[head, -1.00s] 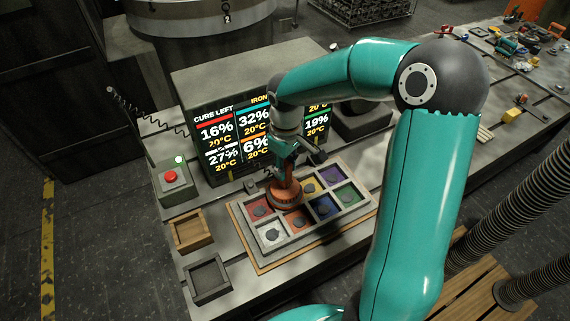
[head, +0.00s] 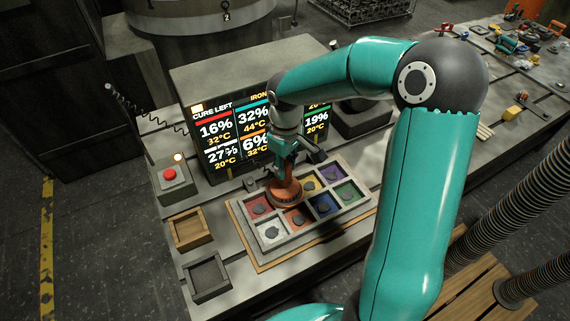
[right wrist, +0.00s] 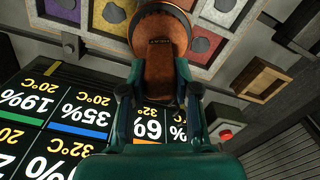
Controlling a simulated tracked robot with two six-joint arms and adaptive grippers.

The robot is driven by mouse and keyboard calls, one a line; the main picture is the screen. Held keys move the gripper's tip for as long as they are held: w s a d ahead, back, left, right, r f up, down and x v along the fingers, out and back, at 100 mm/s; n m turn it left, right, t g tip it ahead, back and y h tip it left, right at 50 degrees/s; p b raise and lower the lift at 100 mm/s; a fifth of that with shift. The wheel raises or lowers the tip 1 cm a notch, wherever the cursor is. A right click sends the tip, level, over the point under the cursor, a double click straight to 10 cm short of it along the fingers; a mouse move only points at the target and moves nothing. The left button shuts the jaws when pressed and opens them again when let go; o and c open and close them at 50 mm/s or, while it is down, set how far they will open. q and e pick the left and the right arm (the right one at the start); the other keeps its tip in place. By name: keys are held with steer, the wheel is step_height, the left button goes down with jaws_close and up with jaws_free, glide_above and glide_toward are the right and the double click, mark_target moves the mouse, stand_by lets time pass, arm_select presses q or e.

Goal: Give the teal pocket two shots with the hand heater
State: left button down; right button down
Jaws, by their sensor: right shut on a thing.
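My right gripper (head: 287,160) is shut on the handle of the orange hand heater (head: 285,193); the heater also shows in the right wrist view (right wrist: 158,38). The heater's round head sits low over the back row of the pocket tray (head: 262,249), between the red pocket (head: 250,203) and the yellow pocket (head: 309,186). It covers the pocket there, so no teal pocket is visible. The screen (head: 224,131) reads teal 32% and 44°C, red 16% and 32°C, orange 6% and 32°C, white 27% and 20°C. My left gripper is out of view.
The white (head: 271,234), orange (head: 298,218), blue (head: 325,206), green (head: 348,194) and purple (head: 331,174) pockets hold dark pieces. A box with a red button (head: 170,174) and an amber lamp stands left. A wooden tray (head: 192,230) and a dark tray (head: 207,278) lie in front.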

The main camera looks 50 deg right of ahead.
steer(key=shift+r, duration=0.1)
steer(key=shift+r+p, duration=1.95)
steer(key=shift+r, duration=0.5)
steer(key=p, duration=0.3)
steer(key=shift+r, duration=0.1)
steer(key=shift+p, duration=0.4)
steer(key=shift+f, duration=0.4)
